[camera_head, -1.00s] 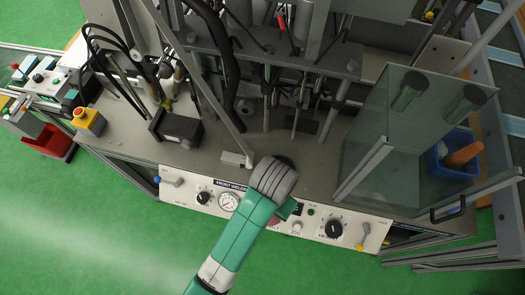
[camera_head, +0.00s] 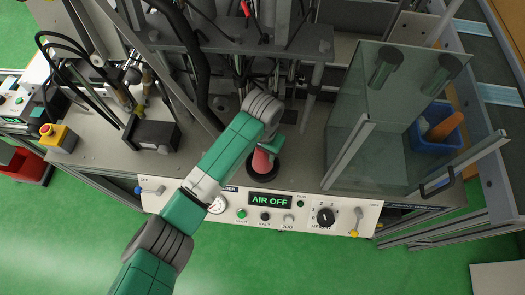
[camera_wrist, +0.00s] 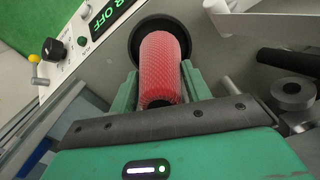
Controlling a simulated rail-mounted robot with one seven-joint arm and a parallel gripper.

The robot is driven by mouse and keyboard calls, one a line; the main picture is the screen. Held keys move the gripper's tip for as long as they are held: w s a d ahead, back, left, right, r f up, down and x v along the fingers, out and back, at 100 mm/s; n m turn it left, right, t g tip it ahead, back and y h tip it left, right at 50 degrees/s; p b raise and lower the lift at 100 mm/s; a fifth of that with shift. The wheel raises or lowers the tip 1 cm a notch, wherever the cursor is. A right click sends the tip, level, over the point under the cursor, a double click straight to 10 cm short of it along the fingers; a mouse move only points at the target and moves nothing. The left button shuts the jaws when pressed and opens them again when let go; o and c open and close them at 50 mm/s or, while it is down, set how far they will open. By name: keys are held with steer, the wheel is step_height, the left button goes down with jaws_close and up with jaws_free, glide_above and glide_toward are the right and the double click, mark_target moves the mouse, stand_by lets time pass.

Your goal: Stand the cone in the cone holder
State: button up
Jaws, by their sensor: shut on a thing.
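The cone (camera_wrist: 162,68) is a pink-red mesh-textured piece, seen between the green fingers of my gripper (camera_wrist: 160,82) in the wrist view. My gripper is shut on it. The cone's far end overlaps the round black cone holder (camera_wrist: 148,27); I cannot tell whether it sits inside it or just above. In the head view my gripper (camera_head: 270,149) is over the bench's front part, with the pink cone (camera_head: 261,160) below it, at the black holder (camera_head: 263,174). My wrist hides part of both.
The control panel (camera_head: 325,217) with an "AIR OFF" display runs along the bench front. A clear guard box (camera_head: 375,110) stands to the right, with a blue bin (camera_head: 418,143) holding an orange-brown piece (camera_head: 446,126). Machine rods and hoses crowd behind the holder.

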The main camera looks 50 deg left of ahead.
steer(key=shift+f, duration=0.45)
steer(key=shift+f, duration=0.15)
steer(key=o, duration=1.1)
steer(key=shift+o, duration=0.2)
step_height(320, 180, up, 12)
steer(key=shift+r+p, duration=0.15)
steer(key=shift+p, duration=0.55)
